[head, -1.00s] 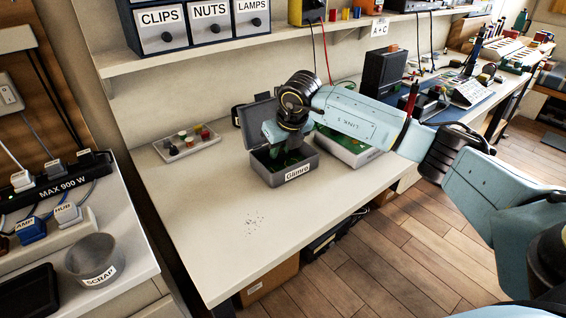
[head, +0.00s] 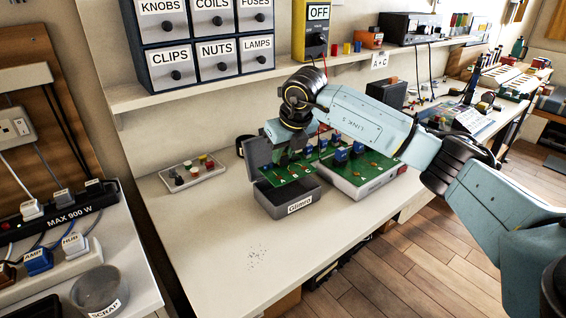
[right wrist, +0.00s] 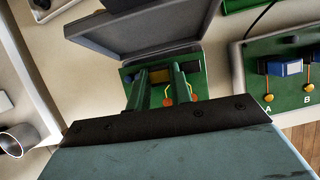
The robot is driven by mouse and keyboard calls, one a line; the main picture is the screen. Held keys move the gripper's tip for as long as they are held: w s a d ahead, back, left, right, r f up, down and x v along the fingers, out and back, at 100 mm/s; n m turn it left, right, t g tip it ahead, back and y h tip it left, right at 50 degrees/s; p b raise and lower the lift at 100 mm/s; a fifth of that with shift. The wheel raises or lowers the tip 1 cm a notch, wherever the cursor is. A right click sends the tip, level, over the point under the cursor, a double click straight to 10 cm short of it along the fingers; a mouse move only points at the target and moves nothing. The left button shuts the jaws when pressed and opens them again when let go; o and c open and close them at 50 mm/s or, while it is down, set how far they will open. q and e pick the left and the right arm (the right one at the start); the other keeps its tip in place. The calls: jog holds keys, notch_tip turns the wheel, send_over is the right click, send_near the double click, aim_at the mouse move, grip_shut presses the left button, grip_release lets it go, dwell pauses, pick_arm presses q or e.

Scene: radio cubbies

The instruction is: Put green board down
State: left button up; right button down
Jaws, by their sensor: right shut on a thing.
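A green board (head: 291,174) with gold traces is at the open top of a small grey box (head: 280,205), near its raised lid (head: 259,151). My right gripper (head: 290,156) is shut on the green board and holds it above or at the rim; the exact gap is unclear. In the right wrist view, my gripper (right wrist: 161,76) has its two fingers on the board (right wrist: 190,72), with the open lid (right wrist: 140,28) beyond. My left gripper is not in view.
A white case (head: 365,187) with another green board and blue parts stands just right of the box. A small tray (head: 192,178) of coloured parts lies to the left. The bench front (head: 215,240) is mostly clear, with scattered specks. A shelf with drawers is behind.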

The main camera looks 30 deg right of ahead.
jog(key=shift+a+r, duration=0.1)
jog(key=shift+r, duration=0.45)
jog(key=shift+a+r+n+p, duration=0.15)
jog(key=shift+a+n+p, duration=0.15)
jog(key=shift+p, duration=0.15)
jog(key=s+a+n+g+y+p, duration=0.25)
jog(key=s+a+n+p, duration=0.25)
jog(key=a+n+p, duration=0.4)
jog(key=s+a+n+g+y+p, duration=0.25)
jog(key=s+a+n+p, duration=0.4)
jog(key=a+n, duration=0.4)
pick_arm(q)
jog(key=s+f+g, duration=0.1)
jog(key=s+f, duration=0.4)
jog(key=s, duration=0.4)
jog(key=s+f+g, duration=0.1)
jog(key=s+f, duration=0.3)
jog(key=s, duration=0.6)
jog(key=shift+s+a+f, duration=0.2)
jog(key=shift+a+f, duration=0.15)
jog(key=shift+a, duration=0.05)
pick_arm(e)
jog(key=shift+m, duration=0.65)
jog(key=f, duration=0.3)
jog(key=a+f, duration=0.1)
jog(key=f, duration=0.2)
jog(key=w+f, duration=0.1)
jog(key=f, duration=0.3)
jog(key=shift+a, duration=0.2)
